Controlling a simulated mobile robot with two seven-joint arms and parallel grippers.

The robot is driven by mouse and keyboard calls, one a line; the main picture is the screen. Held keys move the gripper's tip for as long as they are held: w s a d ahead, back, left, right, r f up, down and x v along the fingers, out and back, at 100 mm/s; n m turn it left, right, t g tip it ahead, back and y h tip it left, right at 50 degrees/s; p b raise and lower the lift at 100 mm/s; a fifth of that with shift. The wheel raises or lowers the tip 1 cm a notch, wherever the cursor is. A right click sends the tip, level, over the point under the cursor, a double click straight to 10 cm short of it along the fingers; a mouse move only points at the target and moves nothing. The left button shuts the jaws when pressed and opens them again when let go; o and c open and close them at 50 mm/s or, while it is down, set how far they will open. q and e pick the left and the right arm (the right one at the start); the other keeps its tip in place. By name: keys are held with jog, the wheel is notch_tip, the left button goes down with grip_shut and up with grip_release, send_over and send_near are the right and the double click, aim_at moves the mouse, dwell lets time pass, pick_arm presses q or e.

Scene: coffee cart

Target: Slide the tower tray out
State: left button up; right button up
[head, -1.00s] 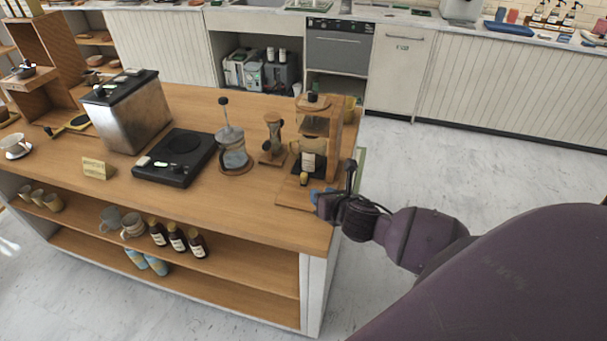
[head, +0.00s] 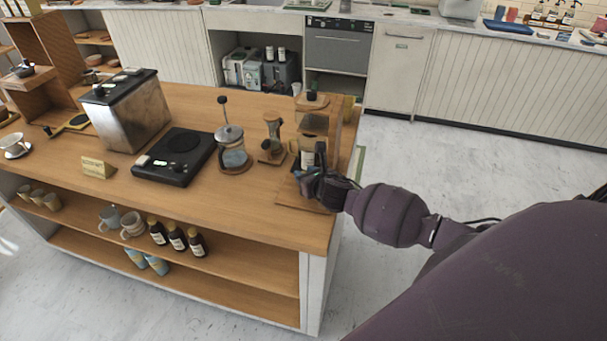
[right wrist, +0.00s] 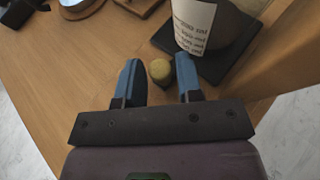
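The wooden drip tower (head: 314,124) stands at the right end of the cart top. In the right wrist view, a dark tray (right wrist: 222,66) lies at its foot, with a vessel (right wrist: 196,24) bearing a printed label on it. A round, pale wooden knob (right wrist: 160,71) is at the tray's near side. My right gripper (head: 308,182) is at the tower's foot, its blue fingers (right wrist: 159,84) apart on either side of the knob. A gap shows between knob and fingers. In the head view the gripper hides the knob and most of the tray. My left gripper is not in view.
A French press (head: 231,148) and an hourglass-shaped brewer (head: 272,136) stand left of the tower. A black scale (head: 175,156) and a metal-sided machine (head: 128,108) are farther left. The wooden cart top (head: 245,208) is bare in front of them.

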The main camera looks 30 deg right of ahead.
jog(key=shift+w+f, duration=0.25)
jog(key=shift+w, duration=0.4)
grip_shut()
jog(key=shift+f, duration=0.1)
